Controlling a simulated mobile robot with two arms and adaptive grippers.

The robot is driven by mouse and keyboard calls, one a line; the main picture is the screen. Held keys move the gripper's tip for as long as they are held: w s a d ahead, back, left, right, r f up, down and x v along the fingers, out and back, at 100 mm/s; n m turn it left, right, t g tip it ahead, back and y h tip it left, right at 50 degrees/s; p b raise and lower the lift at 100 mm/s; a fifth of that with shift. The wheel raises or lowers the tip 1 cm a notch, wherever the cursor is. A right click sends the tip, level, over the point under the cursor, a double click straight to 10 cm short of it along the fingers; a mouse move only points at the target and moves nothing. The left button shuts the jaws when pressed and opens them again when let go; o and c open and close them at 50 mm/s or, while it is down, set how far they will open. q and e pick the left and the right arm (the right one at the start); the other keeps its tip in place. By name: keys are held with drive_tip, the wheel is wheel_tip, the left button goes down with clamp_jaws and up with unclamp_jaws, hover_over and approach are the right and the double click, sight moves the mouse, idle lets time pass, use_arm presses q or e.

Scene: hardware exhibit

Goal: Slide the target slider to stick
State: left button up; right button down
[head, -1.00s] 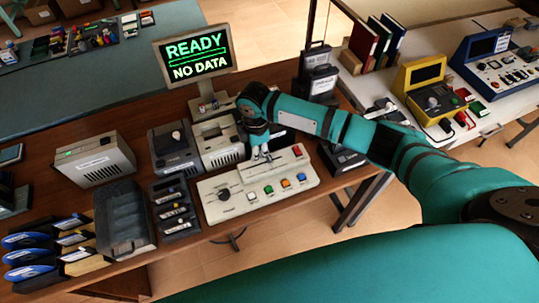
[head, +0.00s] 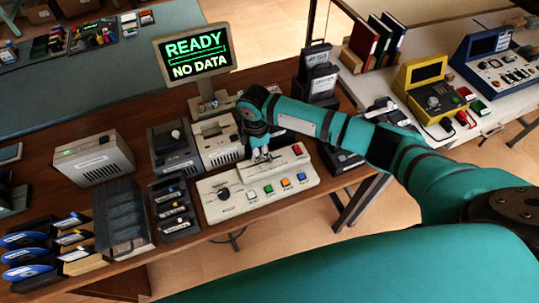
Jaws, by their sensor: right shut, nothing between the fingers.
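The cream control panel (head: 290,195) lies on the brown table, with a row of coloured buttons along its front, a red button (head: 297,149) at its back right and a dark knob (head: 223,193) at its left. My right gripper (head: 262,158) points down at the panel's back middle, over the slider area, and is shut with nothing seen between its fingers. The gripper hides the slider and its handle, so I cannot tell whether it touches them. My left gripper is not in view.
A monitor (head: 195,55) reading "READY NO DATA" stands behind the panel. Grey boxes (head: 174,149) and a dark tray (head: 124,216) stand to the left. A yellow device (head: 432,90) sits on the white table at right. The floor in front is clear.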

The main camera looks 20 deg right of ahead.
drive_tip(key=shift+f+b, duration=0.4)
drive_tip(key=shift+f, duration=0.55)
drive_tip(key=shift+d+p, duration=0.5)
drive_tip(key=shift+d, duration=1.2)
drive_tip(key=shift+a, duration=0.3)
idle(0.5)
wheel_tip(320, 180, up, 7)
drive_tip(key=p, duration=0.7)
drive_tip(key=shift+p, duration=0.4)
